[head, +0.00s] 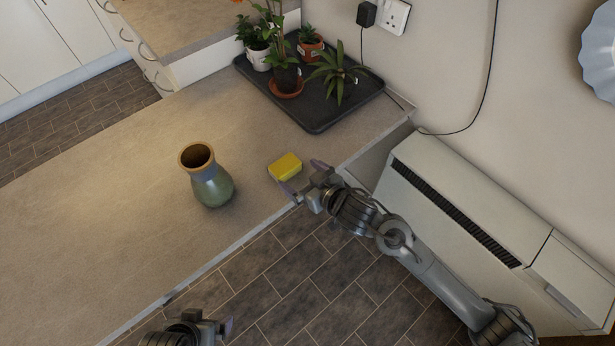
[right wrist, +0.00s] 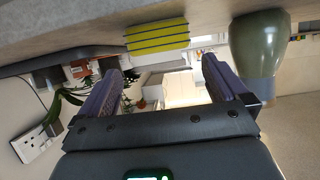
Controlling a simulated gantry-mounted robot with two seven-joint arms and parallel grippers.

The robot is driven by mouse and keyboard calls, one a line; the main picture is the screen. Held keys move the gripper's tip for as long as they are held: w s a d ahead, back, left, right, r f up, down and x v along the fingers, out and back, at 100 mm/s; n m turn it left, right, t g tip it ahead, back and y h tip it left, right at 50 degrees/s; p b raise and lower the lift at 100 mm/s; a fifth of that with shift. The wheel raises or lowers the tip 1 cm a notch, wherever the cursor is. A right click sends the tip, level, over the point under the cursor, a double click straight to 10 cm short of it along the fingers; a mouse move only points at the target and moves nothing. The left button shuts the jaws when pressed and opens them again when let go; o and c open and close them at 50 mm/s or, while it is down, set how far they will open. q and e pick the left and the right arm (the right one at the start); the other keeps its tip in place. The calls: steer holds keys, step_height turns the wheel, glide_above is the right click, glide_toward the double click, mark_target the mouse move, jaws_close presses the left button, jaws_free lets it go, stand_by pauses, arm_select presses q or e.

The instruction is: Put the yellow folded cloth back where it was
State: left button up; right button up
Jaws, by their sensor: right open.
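The yellow folded cloth (head: 284,166) lies on the countertop close to its front edge, right of the vase. It also shows in the right wrist view (right wrist: 156,37), which is upside down, beyond and between my fingers. My right gripper (head: 306,178) is open and empty at the counter's edge, its fingers pointing toward the cloth with a small gap; I see no contact. My left gripper (head: 226,327) shows only in part at the bottom of the head view, away from the counter items; its jaw opening is unclear.
A dark tray (head: 323,118) with several potted plants sits at the back right. A white heater (head: 460,215) is by the wall on the right. The counter's left part (head: 90,220) is clear.

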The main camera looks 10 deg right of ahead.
steer(key=s+d+f+m+g+h, duration=0.1)
steer(key=s+d, duration=0.4)
steer(key=s, duration=0.5)
steer(key=s+d+f+m+g+h, duration=0.2)
steer(key=s+d, duration=0.4)
steer(key=s, duration=0.3)
steer(key=s+d+f+m+g+h, duration=0.1)
steer(key=s+d+f+g+h, duration=0.3)
steer(key=s, duration=0.6)
steer(key=shift+s+d+f+g, duration=0.3)
steer(key=shift+d+f+g, duration=0.2)
steer(key=shift+d+f, duration=0.4)
steer(key=shift+r, duration=0.25)
